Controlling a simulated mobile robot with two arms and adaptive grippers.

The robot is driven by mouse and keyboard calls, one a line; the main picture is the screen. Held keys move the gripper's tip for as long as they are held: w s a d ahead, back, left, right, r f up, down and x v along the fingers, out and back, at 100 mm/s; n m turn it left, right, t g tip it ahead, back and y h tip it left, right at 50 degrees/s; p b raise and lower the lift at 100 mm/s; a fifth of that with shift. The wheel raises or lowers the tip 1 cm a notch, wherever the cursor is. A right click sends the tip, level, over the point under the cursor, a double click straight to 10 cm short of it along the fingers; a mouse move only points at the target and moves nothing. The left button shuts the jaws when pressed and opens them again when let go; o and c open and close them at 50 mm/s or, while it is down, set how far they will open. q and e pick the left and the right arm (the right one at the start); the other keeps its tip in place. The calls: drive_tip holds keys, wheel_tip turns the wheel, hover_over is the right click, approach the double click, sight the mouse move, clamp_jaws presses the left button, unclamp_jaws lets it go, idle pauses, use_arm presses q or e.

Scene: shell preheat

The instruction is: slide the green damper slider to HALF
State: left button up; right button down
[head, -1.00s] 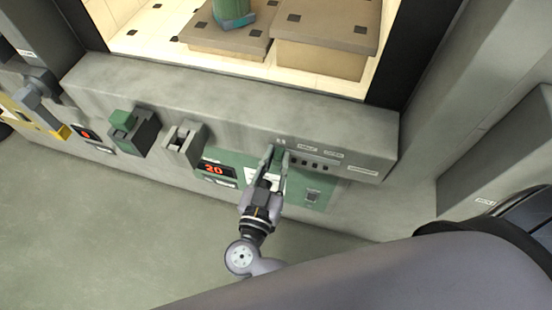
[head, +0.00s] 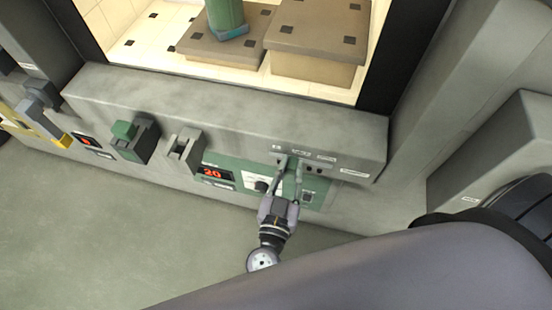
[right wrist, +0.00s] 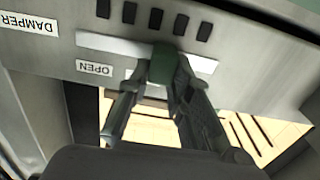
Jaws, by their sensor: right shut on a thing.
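My right gripper (head: 291,163) is at the panel below the oven window, its fingers shut on the green damper slider. In the right wrist view the slider (right wrist: 161,63) shows as a green block between the fingertips (right wrist: 155,80), on a pale slot strip (right wrist: 98,43). That view is upside down; it shows the OPEN label (right wrist: 95,68) left of the slider and the DAMPER label (right wrist: 28,23) farther left. A second label (right wrist: 137,74), partly behind a finger, lies just left of the slider; its text is unreadable. My left gripper is not in view.
A red display reading 20 (head: 215,174) and a dark knob (head: 261,186) sit left of the gripper. Farther left are a grey bracket (head: 186,150) and a green-topped lever block (head: 128,132). A green object (head: 226,18) stands behind the window.

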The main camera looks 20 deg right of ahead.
drive_tip(key=shift+s+d+r, duration=0.15)
drive_tip(key=shift+s+d, duration=0.2)
drive_tip(key=shift+d, duration=0.2)
drive_tip(key=shift+s+d, duration=0.1)
drive_tip(key=shift+d, duration=0.05)
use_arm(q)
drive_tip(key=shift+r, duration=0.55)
use_arm(e)
drive_tip(key=shift+f, duration=0.2)
drive_tip(key=c, duration=1.4)
unclamp_jaws()
drive_tip(key=shift+c, duration=0.2)
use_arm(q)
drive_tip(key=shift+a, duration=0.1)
